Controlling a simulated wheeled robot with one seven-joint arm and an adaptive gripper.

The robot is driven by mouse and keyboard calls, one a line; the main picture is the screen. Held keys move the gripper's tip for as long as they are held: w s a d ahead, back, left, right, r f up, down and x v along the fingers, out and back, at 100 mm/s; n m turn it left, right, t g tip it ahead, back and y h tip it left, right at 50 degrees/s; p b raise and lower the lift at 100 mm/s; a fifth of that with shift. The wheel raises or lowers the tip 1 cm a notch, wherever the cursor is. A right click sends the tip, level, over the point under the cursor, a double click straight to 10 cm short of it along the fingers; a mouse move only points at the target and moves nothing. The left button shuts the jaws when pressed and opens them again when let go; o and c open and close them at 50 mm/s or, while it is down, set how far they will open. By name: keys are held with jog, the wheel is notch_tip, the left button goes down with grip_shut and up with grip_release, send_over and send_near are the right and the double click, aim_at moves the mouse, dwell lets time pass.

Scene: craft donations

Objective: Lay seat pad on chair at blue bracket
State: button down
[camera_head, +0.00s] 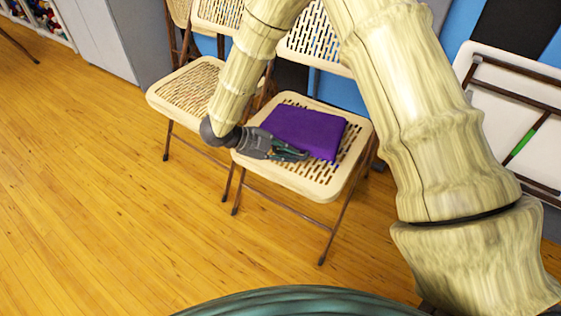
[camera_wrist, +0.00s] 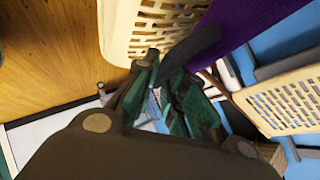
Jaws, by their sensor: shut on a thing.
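The seat pad (camera_head: 305,130) is a flat purple square over the perforated seat of the front beige folding chair (camera_head: 335,187). My gripper (camera_head: 297,155) is at the pad's near edge, low over the seat, shut on the pad. The wrist view shows the fingers (camera_wrist: 178,75) close up, with part of the purple pad (camera_wrist: 245,35) beyond them and the perforated chair seat (camera_wrist: 118,28) beside it. The exact grip on the edge is hard to see. Whether the pad rests fully on the seat is unclear. I cannot make out a blue bracket with certainty.
Another beige folding chair (camera_head: 190,92) stands to the left, close to the front one. A white folded table or panel (camera_head: 505,95) with brown bars leans at the right. A grey cabinet (camera_head: 110,38) stands at the upper left. Wooden floor (camera_head: 90,190) is clear on the left.

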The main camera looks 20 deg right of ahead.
jog(key=shift+w+d+f+b, duration=0.35)
jog(key=shift+w+d+f, duration=0.2)
jog(key=shift+d+f, duration=0.1)
jog(key=shift+w+d+f, duration=0.2)
jog(key=shift+f, duration=0.35)
jog(key=shift+w+d+f, duration=0.15)
jog(key=shift+d+f, duration=0.05)
jog(key=shift+f, duration=0.35)
jog(key=shift+w+d+f, duration=0.2)
jog(key=shift+f, duration=0.35)
jog(key=c, duration=1.4)
grip_release()
jog(key=v, duration=1.2)
jog(key=shift+a, duration=0.1)
